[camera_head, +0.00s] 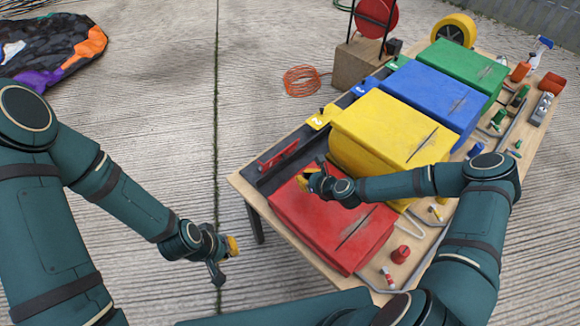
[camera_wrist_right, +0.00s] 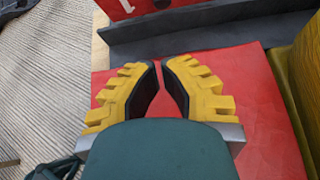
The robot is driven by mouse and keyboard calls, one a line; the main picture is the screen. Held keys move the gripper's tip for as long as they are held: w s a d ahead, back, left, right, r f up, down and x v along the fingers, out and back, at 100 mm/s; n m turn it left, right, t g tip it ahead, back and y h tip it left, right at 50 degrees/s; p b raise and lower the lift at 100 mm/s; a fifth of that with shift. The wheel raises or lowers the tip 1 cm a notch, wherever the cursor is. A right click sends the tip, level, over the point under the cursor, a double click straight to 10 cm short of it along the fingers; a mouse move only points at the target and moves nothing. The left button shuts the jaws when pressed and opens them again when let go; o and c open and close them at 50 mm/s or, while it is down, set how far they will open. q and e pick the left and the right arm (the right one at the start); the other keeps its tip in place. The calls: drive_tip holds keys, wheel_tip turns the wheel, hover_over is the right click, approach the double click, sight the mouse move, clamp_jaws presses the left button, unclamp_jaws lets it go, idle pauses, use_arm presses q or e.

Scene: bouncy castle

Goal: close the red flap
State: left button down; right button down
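The red box (camera_head: 325,215) is at the near end of the table, with a dark slit in its top. The red flap (camera_head: 278,155) shows as a thin red piece at the dark strip beside the box. In the right wrist view, a red panel with a white "1" (camera_wrist_right: 126,6) lies beyond the dark strip. My right gripper (camera_head: 307,179) is above the red box near that strip. In the wrist view its yellow fingertips (camera_wrist_right: 160,64) nearly meet with nothing between them. My left gripper (camera_head: 231,246) hangs left of the table; its fingers are too small to tell.
Yellow (camera_head: 390,130), blue (camera_head: 432,92) and green (camera_head: 462,65) boxes stand in a row behind the red one. A numbered yellow flap (camera_head: 325,117) sits beside the yellow box. Small tools line the table's right side.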

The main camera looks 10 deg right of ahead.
drive_tip(key=x, duration=0.3)
drive_tip(key=shift+w+a+f, duration=0.15)
drive_tip(key=shift+w+f, duration=0.05)
drive_tip(key=shift+w+a+r, duration=0.1)
drive_tip(key=shift+w+a, duration=0.2)
drive_tip(key=shift+w, duration=0.25)
drive_tip(key=shift+w+a+r, duration=0.15)
drive_tip(key=shift+w+a, duration=0.15)
drive_tip(key=shift+w, duration=0.2)
drive_tip(key=shift+w+a+r, duration=0.2)
drive_tip(key=shift+w+a, duration=0.2)
drive_tip(key=shift+w, duration=0.35)
use_arm(q)
drive_tip(key=shift+f, duration=0.25)
drive_tip(key=shift+r, duration=0.1)
use_arm(e)
drive_tip(key=shift+r, duration=0.1)
drive_tip(key=shift+w+a+r+g+p, duration=0.1)
drive_tip(key=shift+a+r+g+p, duration=0.05)
drive_tip(key=shift+g+p, duration=0.2)
use_arm(q)
drive_tip(key=shift+w+a+r, duration=0.25)
drive_tip(key=shift+a+r, duration=0.35)
drive_tip(key=shift+a, duration=0.15)
use_arm(e)
drive_tip(key=shift+r, duration=0.1)
